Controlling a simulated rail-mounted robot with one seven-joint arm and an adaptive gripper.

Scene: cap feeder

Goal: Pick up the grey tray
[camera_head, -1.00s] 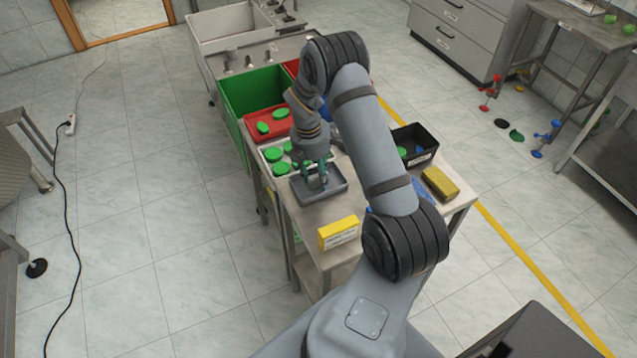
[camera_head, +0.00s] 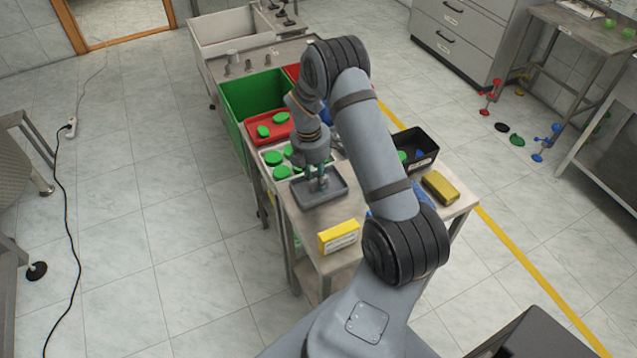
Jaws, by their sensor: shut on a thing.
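The grey tray (camera_head: 333,201) is a shallow rectangular tray at the front left of the metal table (camera_head: 375,235). My gripper (camera_head: 319,188) points down into the tray and is shut on it. The fingers and wrist hide part of the tray's far side. I cannot tell whether the tray's underside is touching the table.
A white tray with green caps (camera_head: 273,158) is behind the grey tray. A yellow box (camera_head: 338,237) stands in front, and a yellow sponge-like block (camera_head: 440,187) and a black bin (camera_head: 416,148) are to the right.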

